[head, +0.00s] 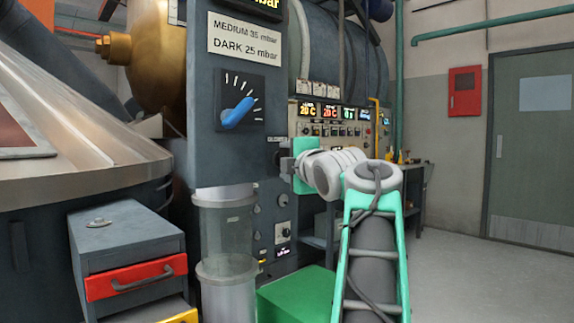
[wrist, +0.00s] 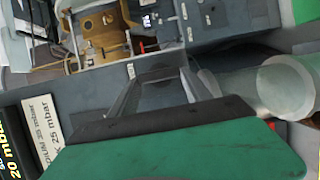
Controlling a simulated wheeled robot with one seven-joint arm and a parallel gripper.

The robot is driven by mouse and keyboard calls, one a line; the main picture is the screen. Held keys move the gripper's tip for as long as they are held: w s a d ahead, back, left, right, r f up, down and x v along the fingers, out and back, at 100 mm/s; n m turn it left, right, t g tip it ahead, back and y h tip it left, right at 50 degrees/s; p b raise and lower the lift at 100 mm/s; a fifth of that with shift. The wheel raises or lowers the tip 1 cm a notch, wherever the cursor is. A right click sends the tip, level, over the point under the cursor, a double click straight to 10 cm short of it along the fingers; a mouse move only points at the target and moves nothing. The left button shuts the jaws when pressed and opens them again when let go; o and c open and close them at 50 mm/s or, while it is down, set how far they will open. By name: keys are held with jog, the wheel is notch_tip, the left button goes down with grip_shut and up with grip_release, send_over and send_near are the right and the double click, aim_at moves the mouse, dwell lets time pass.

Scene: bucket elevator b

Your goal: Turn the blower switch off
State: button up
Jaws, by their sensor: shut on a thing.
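My gripper (head: 284,162) is at the right edge of the dark grey panel column (head: 204,160), level with the panel's lower half. In the wrist view, my gripper (wrist: 160,78) has its fingers against the grey column face. It is shut on a small dark part there, which I take to be the blower switch. The switch is mostly hidden by the fingers, and its on or off position cannot be read. A small pale label (wrist: 131,70) sits beside the fingers, too small to read.
A blue dial knob (head: 238,114) is on the column face, under a white pressure label (head: 245,36). A clear tube (head: 226,235) stands below. A drawer cabinet (head: 125,240) is at left and a green box (head: 297,295) is low in front. Floor is free at right.

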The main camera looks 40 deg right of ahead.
jog(key=o, duration=1.4)
jog(key=shift+c, duration=0.2)
jog(key=shift+s, duration=0.1)
jog(key=v, duration=0.7)
jog(key=shift+s+a+p, duration=0.15)
jog(key=shift+s+p, duration=0.15)
jog(key=shift+p, duration=0.05)
